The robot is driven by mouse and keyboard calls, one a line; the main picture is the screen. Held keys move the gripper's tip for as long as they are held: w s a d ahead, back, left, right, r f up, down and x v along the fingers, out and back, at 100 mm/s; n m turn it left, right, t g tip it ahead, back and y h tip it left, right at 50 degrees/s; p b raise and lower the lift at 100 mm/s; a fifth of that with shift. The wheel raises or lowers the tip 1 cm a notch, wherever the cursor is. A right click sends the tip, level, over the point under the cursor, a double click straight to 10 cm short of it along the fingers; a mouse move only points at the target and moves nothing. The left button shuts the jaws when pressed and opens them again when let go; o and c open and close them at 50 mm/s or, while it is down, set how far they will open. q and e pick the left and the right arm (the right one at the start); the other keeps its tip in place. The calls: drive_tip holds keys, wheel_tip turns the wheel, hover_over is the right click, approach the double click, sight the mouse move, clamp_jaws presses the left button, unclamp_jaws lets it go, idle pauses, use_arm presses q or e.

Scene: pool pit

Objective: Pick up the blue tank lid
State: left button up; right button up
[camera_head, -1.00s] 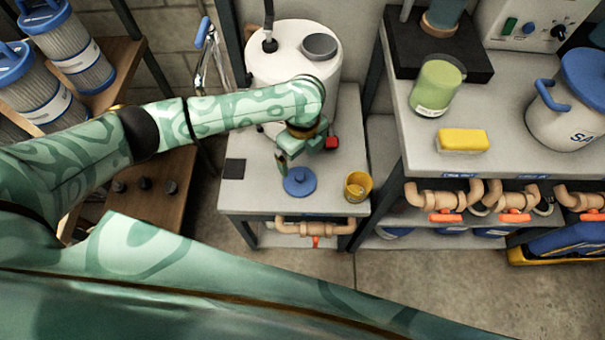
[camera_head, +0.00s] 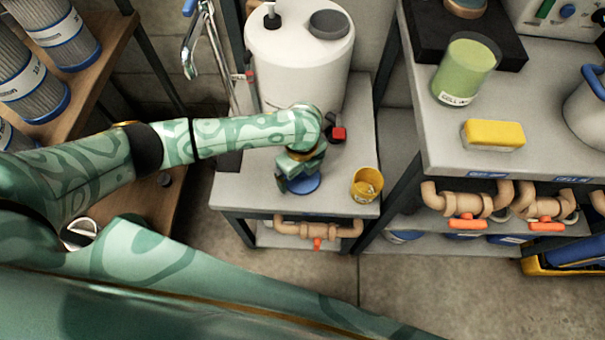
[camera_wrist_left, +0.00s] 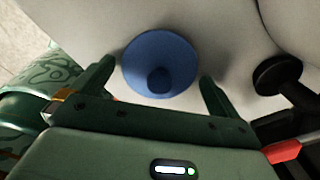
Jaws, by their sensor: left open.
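The blue tank lid (camera_head: 304,184) is a round disc lying on the small grey table in front of the white tank. My left gripper (camera_head: 296,176) is right above it in the head view and hides much of it. In the left wrist view the lid (camera_wrist_left: 160,64), with a darker blue knob, lies between the two green fingers of the open left gripper (camera_wrist_left: 157,82). A gap shows between each finger and the lid's edge; I cannot tell the height left between them. My right gripper is not in view.
A yellow cup (camera_head: 366,186) stands right of the lid near the table's front edge. The white tank (camera_head: 298,62) stands behind. A red-ended black item (camera_head: 338,133) is close to my left wrist. A higher bench (camera_head: 500,150) with a yellow sponge (camera_head: 493,134) is at right.

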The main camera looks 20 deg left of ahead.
use_arm(q)
drive_tip(key=shift+r, duration=0.1)
drive_tip(key=c, duration=0.7)
drive_tip(key=shift+c, duration=0.3)
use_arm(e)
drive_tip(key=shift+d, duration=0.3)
